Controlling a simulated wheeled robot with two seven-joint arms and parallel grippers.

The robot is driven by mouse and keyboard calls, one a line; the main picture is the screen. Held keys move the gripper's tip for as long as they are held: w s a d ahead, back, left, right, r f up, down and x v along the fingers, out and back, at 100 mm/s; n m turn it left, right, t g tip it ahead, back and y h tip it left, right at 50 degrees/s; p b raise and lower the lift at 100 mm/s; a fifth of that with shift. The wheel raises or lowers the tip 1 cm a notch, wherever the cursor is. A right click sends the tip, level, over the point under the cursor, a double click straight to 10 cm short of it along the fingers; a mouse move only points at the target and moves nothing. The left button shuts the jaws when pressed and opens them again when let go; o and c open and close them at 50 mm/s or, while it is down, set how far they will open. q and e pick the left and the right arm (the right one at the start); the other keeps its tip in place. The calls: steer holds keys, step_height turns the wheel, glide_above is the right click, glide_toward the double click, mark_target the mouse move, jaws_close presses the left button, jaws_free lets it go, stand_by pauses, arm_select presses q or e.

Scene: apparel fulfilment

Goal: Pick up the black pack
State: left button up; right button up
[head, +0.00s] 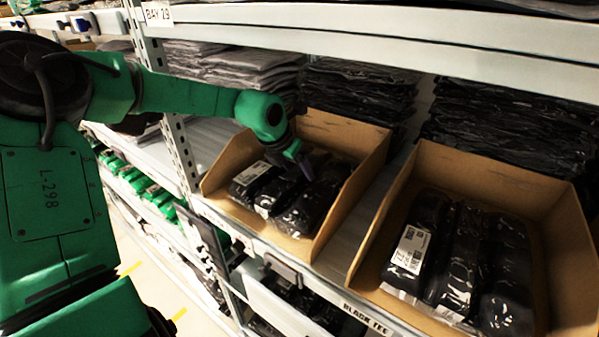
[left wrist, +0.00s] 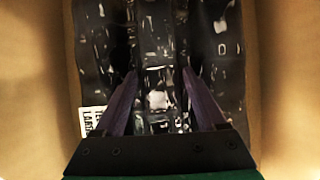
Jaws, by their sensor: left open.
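Several black packs in clear plastic lie side by side in the left cardboard bin; one black pack (head: 309,208) is at its right side, and a middle black pack (head: 272,194) shows a white label. My left gripper (head: 303,168) reaches down into this bin over the packs. In the left wrist view its two purple fingers (left wrist: 160,82) stand apart, one on each side of the middle black pack (left wrist: 158,50). The gripper is open; I cannot tell whether the fingers touch the plastic. My right gripper is not in view.
The left bin (head: 365,172) has raised walls around the gripper. A second cardboard bin (head: 500,178) with more black packs stands to the right. Folded dark garments (head: 360,95) are stacked behind. A shelf beam (head: 400,38) runs overhead, and an upright (head: 180,150) stands left.

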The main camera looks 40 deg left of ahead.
arm_select(q)
steer(key=shift+s+r, duration=0.1)
steer(key=shift+s, duration=0.05)
steer(key=c, duration=0.4)
jaws_close()
